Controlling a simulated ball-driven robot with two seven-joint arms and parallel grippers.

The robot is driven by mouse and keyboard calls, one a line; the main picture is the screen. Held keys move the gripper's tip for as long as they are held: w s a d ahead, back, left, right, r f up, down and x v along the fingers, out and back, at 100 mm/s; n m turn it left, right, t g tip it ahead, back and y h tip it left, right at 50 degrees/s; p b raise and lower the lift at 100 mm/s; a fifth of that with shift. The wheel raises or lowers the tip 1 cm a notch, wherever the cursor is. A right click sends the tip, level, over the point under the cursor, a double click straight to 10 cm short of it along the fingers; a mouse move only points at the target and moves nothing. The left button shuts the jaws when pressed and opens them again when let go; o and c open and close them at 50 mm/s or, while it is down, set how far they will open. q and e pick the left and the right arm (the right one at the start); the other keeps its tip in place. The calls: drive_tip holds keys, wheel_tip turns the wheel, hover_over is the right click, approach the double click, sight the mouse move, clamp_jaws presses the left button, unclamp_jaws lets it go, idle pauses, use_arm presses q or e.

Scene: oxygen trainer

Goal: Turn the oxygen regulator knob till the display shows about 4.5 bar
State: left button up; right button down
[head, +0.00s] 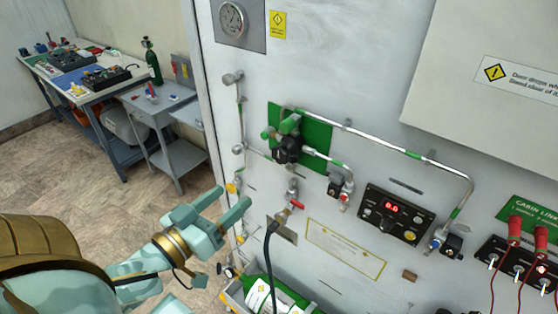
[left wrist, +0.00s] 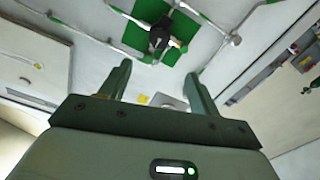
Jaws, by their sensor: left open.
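The oxygen regulator (head: 290,140) has a green body and a black knob (head: 288,150), mounted on a green plate (head: 318,137) on the white panel. In the left wrist view the black knob (left wrist: 158,36) shows ahead, beyond the fingertips. The red digital display (head: 391,207) on a black box reads about 0.0. My left gripper (head: 232,202) is open and empty, below and left of the knob and apart from it. Its two fingers also show in the left wrist view (left wrist: 158,78). My right gripper is not in view.
Metal pipes run around the regulator. A red-handled valve (head: 293,205) with a black hose sits below it. A round gauge (head: 232,19) is at the top left. A hinged white door (head: 480,75) juts at the upper right. A workbench (head: 95,85) stands far left.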

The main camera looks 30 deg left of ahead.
use_arm(q)
drive_tip(key=b, duration=0.4)
approach(278, 157)
drive_tip(key=w, duration=0.3)
drive_tip(key=w+p, duration=0.1)
drive_tip(key=w, duration=0.5)
drive_tip(key=shift+d+p, duration=0.4)
drive_tip(key=c, duration=1)
